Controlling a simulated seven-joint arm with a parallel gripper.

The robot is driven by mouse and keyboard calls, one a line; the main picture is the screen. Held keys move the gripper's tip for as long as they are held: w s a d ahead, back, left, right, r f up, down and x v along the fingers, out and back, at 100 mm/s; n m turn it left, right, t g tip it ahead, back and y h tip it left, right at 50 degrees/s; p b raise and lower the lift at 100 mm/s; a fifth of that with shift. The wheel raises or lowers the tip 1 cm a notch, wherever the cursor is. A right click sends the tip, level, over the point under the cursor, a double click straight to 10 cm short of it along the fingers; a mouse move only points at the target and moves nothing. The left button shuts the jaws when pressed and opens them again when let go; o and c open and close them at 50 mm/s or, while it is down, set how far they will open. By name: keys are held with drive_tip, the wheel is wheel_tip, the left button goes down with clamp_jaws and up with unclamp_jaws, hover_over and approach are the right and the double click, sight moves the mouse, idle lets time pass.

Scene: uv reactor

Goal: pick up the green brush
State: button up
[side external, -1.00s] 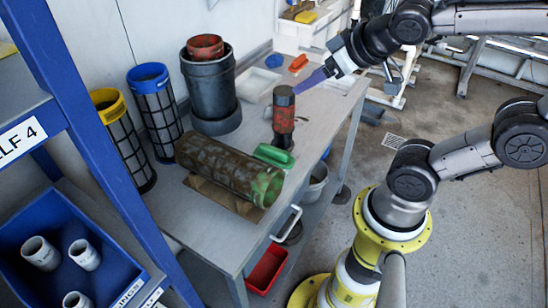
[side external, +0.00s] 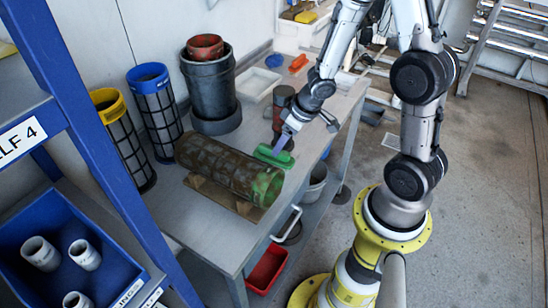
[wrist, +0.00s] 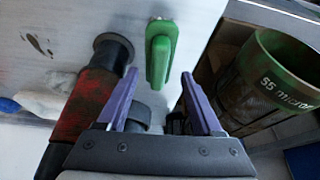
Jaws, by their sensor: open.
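The green brush (side external: 273,156) lies on the grey table next to the green-ended end of a dirty brown cylinder. In the wrist view the green brush (wrist: 161,52) shows upright in the picture, ahead of and roughly between my two purple fingers. My gripper (side external: 281,144) is just above the brush in the side view. In the wrist view my gripper (wrist: 159,76) is open with nothing held. The brush's bristles cannot be made out.
A red and black cylinder (wrist: 95,105) stands close left of my fingers. The brown cylinder's green rim (wrist: 290,68) is on the right. The dark pot (side external: 208,90), white tray (side external: 258,84) and orange item (side external: 298,63) are farther back on the table.

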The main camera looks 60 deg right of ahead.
drive_tip(key=shift+x, duration=3.65)
drive_tip(key=shift+w+r, duration=0.1)
clamp_jaws()
